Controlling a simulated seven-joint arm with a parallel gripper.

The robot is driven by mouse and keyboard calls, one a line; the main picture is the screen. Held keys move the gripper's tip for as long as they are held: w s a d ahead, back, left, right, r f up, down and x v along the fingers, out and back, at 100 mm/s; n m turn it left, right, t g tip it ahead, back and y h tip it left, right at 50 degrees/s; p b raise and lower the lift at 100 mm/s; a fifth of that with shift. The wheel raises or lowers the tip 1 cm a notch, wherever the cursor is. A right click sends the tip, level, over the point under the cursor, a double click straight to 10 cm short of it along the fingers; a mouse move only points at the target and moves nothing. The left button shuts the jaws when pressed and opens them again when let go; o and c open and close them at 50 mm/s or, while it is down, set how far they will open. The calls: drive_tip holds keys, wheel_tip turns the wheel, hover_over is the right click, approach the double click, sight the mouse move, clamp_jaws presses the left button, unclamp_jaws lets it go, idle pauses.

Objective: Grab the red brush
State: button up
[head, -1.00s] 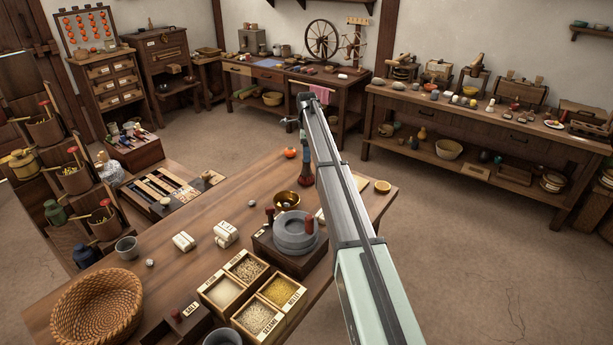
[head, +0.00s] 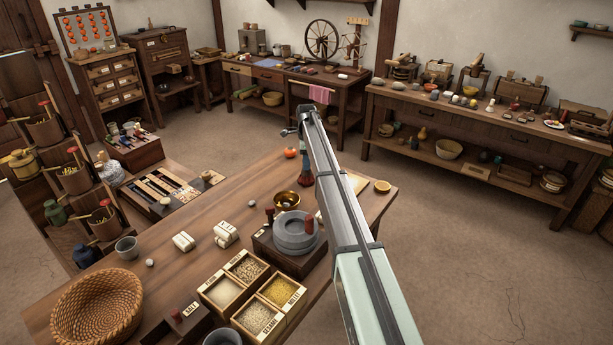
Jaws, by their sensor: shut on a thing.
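The red brush (head: 303,178) stands upright near the far right part of the wooden table, its dark red lower end by the tabletop. Its upper part is partly covered by my arm. My gripper (head: 306,156) is at the brush's upper end, mostly hidden behind the arm, and is shut on it. The fingers themselves are hard to make out. I cannot tell whether the brush's lower end touches the table.
Near the brush are a brass bowl (head: 286,200), a grey quern (head: 295,232), an orange fruit (head: 290,153) and a halved fruit (head: 382,187). Grain boxes (head: 245,268) and a basket (head: 97,305) stand in front. The table's left middle is fairly clear.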

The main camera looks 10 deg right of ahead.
clamp_jaws()
drive_tip(key=shift+r, duration=0.1)
